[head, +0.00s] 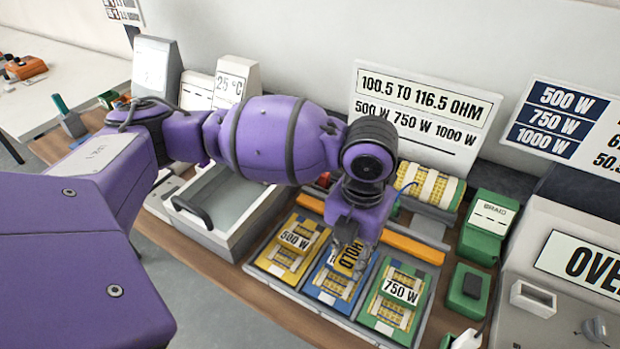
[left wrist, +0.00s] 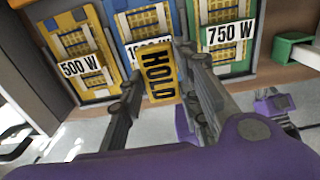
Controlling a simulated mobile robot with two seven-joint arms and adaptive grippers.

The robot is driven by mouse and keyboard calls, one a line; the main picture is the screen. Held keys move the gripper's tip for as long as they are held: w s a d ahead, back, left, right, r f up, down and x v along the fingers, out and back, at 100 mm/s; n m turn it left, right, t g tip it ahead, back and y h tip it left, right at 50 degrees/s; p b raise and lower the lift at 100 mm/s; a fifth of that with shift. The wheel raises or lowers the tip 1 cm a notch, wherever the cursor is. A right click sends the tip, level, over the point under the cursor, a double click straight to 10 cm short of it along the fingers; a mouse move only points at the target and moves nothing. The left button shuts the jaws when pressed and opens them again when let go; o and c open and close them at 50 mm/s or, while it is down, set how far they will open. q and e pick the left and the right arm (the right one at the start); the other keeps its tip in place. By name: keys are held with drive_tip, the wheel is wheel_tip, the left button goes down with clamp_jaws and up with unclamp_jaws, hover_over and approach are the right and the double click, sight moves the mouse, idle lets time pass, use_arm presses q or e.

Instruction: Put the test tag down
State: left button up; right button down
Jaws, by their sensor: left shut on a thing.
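The test tag (head: 350,256) is a yellow plate with black HOLD lettering. My left gripper (head: 347,238) is shut on it, over the middle blue panel (head: 335,284) of the panel tray and partly covering that panel and its label. In the left wrist view the tag (left wrist: 158,75) stands between the two fingers, its lettering running along its length. Whether the tag touches the panel beneath cannot be told. My right gripper is in neither view.
A yellow 500 W panel (head: 288,250) lies left of the blue one, and a green 750 W panel (head: 396,300) right. An orange bar (head: 412,247) and a yellow-wrapped roll (head: 430,186) lie behind. Green devices (head: 488,227) and an oven (head: 570,260) stand right; an open grey drawer (head: 218,240) is left.

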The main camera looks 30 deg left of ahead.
sight(346, 255)
use_arm(q)
drive_tip(key=shift+w+a+f, duration=0.3)
drive_tip(key=shift+f, duration=0.15)
drive_tip(key=shift+w+a+f, duration=0.25)
drive_tip(key=shift+f, duration=0.15)
drive_tip(key=shift+w+a+f, duration=0.1)
drive_tip(key=shift+w+f, duration=0.05)
drive_tip(key=shift+f, duration=0.75)
drive_tip(key=shift+w+a+f, duration=0.1)
drive_tip(key=shift+f, duration=0.75)
drive_tip(key=shift+f, duration=0.15)
drive_tip(key=o, duration=1.1)
wheel_tip(346, 255, up, 12)
drive_tip(key=shift+r, duration=0.2)
